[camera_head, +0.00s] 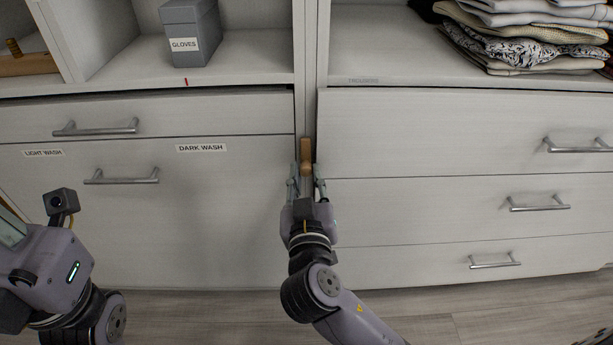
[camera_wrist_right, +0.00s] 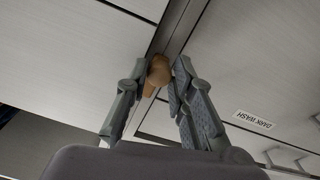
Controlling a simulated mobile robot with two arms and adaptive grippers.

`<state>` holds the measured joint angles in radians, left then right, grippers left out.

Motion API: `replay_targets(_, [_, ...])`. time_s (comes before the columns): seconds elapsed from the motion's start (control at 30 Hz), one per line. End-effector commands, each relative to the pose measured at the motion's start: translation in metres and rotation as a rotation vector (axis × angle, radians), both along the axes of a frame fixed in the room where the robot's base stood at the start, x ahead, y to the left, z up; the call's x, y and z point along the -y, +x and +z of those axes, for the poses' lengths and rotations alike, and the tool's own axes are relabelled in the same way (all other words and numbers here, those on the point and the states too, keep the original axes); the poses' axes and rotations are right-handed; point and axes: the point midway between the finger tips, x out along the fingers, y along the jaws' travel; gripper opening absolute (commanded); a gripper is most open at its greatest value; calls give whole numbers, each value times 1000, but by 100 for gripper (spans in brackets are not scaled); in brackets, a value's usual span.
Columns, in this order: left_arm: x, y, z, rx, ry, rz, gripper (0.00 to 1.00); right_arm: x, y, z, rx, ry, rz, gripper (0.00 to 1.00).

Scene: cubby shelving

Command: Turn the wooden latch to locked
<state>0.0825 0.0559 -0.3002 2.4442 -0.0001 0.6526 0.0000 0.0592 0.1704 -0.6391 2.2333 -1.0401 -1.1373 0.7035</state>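The wooden latch (camera_head: 306,153) is a small light-brown piece on the narrow upright strip between the left cabinet front and the right drawers. In the head view it stands about upright; its lower end lies between my right gripper's fingers. My right gripper (camera_head: 306,172) is open around it, one finger on each side with narrow gaps. In the right wrist view the latch's rounded knob (camera_wrist_right: 159,72) shows between the fingertips (camera_wrist_right: 160,65). My left gripper (camera_head: 12,228) is partly in view at the left edge, away from the latch; its fingertips are cut off.
Left are a drawer (camera_head: 210,110) and a large front labelled "DARK WASH" (camera_head: 201,148). Right are stacked drawers (camera_head: 440,135) with bar handles. A grey "GLOVES" box (camera_head: 190,30) and folded clothes (camera_head: 530,30) sit on the shelves above. The wood floor (camera_head: 200,315) is clear.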

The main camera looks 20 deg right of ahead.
Motion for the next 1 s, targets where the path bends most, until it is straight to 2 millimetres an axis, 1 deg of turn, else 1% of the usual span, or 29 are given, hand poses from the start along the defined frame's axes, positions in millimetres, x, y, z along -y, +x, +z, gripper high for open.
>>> replay_targets(0.03, [0,0,0,-1,0,0,0,0,0,0,0,0,0,17])
replay_targets(0.3, [0,1,-1,-3,2,0,0,0,0,0,0,0,0,0])
replay_targets(0.57, [1,2,1,-3,6,1,0,0,0,1,-3,-10,0,0])
replay_targets(0.73, [0,1,5,-5,6,1,0,0,0,3,-17,-55,1,0])
replay_targets(0.8, [0,6,-5,-46,4,-1,0,0,0,3,-27,-91,0,0])
replay_targets(1.0, [-2,7,-12,-107,-3,-5,0,0,0,5,-70,-235,0,0])
